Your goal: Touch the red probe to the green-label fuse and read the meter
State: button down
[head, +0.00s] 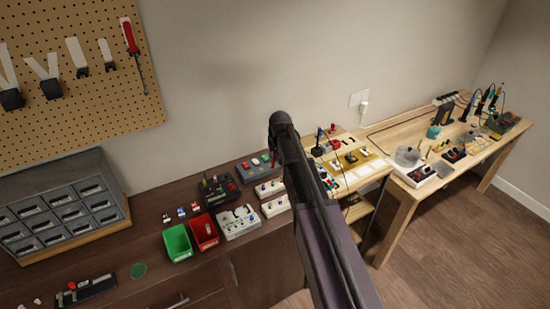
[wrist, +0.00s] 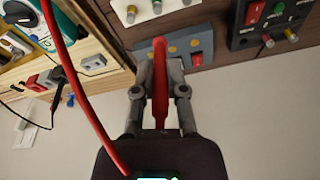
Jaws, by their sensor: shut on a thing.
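My gripper (wrist: 158,74) is shut on the red probe (wrist: 160,95), which points up in the wrist view between the fingers. A red cable (wrist: 82,90) curves past it on the left. A teal-edged device with a dial (wrist: 12,47), likely the meter, is cut off at the upper left of the wrist view; no reading is legible. In the head view my arm fills the middle and the gripper's fingers are not discernible. Several tiny pieces (head: 181,212) lie on the dark cabinet top in the head view; I cannot tell whether a green-label fuse is among them.
A drawer unit (head: 65,205) is at the left. A cluttered wooden bench (head: 400,208) is at the right. A blue-grey box (wrist: 196,60) lies beyond the probe.

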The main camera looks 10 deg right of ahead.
jog(key=shift+f, duration=0.15)
jog(key=shift+s+b+x, duration=0.2)
jog(key=shift+b+x, duration=0.9)
jog(key=shift+b, duration=0.1)
jog(key=shift+s+b+x, duration=0.2)
jog(key=shift+b+x, duration=0.9)
jog(key=shift+b, duration=0.05)
jog(key=shift+d+f+b, duration=0.2)
jog(key=shift+f+b, duration=0.4)
jog(key=shift+f, duration=0.05)
dwell(2.4)
jog(key=shift+r, duration=0.1)
jog(key=shift+w+p+v, duration=0.2)
jog(key=shift+p+v, duration=0.75)
jog(key=shift+p, duration=0.05)
jog(key=shift+w+p+v, duration=0.15)
jog(key=shift+p+v, duration=0.8)
jog(key=shift+p, duration=0.05)
jog(key=shift+w+p+v, duration=0.2)
jog(key=shift+p+v, duration=0.75)
jog(key=shift+p, duration=0.05)
